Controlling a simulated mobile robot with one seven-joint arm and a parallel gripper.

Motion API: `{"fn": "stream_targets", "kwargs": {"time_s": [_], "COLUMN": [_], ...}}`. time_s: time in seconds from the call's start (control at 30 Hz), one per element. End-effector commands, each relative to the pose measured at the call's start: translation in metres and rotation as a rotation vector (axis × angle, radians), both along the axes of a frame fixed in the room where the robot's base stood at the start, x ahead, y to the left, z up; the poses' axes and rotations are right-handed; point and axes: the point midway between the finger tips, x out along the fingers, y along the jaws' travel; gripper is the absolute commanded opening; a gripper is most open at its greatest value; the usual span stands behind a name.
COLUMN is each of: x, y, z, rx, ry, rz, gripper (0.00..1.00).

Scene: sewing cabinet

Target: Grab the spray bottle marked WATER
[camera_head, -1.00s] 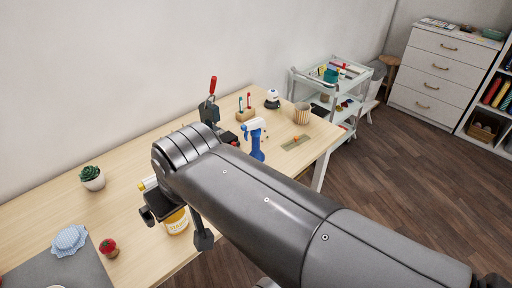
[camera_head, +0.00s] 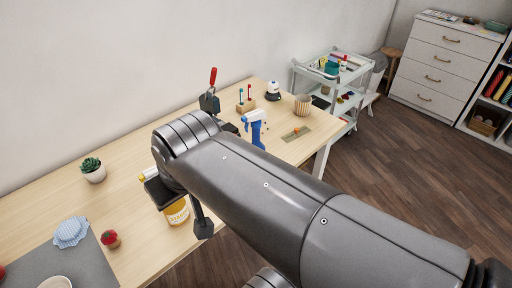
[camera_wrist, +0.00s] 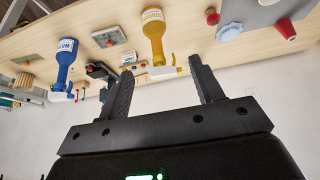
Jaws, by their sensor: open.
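The blue spray bottle (camera_head: 257,132) with a white spray head stands on the table, beyond my arm, which hides its lower part. In the wrist view the blue bottle (camera_wrist: 66,55) appears upside down at left, with a white label starting with W. A yellow spray bottle (camera_head: 176,214), labelled what looks like STARCH, is closer to my gripper and also shows in the wrist view (camera_wrist: 153,27). My gripper (camera_wrist: 160,70) is open and empty. Its fingers point toward the table, with the yellow bottle's white nozzle seen between them and the blue bottle off to the left.
A dark tool with a red handle (camera_head: 212,80), a small wooden stand (camera_head: 246,107) and a ribbed cup (camera_head: 302,105) are near the blue bottle. A plant (camera_head: 92,170) and a tomato pincushion (camera_head: 110,239) are at left. A cart (camera_head: 335,90) stands beyond the table.

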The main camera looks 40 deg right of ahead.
Motion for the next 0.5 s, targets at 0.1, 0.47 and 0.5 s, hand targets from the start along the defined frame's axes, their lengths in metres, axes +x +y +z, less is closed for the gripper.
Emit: {"fn": "stream_targets", "kwargs": {"time_s": [0.1, 0.47, 0.5], "x": [0.012, 0.091, 0.099], "y": [-0.008, -0.085, -0.096], "z": [0.006, 0.030, 0.031], "rx": [0.029, 0.193, 0.209], "ry": [0.023, 0.161, 0.176], "rz": [-0.042, -0.340, -0.378], "gripper": [0.60, 0.60, 0.60]}}
